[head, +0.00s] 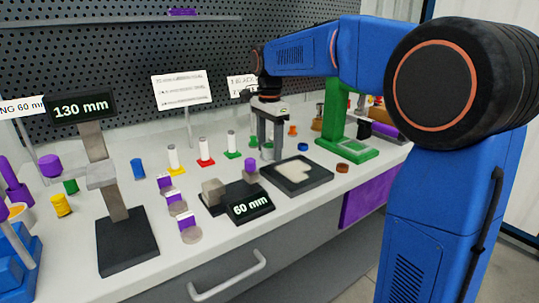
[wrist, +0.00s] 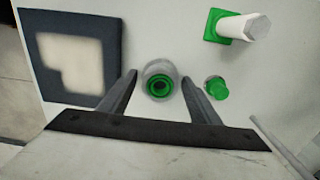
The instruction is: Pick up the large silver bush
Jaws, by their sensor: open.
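A round silver bush (wrist: 158,66) with a green ring inside it stands on the white bench top in the wrist view. My gripper (wrist: 160,75) is open, with one finger on each side of the bush. Gaps show between the fingers and the bush, so they look apart. In the head view my gripper (head: 270,150) points down at the bench beside the dark square plate. I cannot clearly make out the bush there, between or behind the fingers.
A dark plate with a pale patch (wrist: 110,50) lies left of the bush. A small green piece (wrist: 216,88) and a white post on a green base (wrist: 238,27) stand to its right. A 60 mm sign (head: 251,206) and a green stand (head: 337,110) are nearby.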

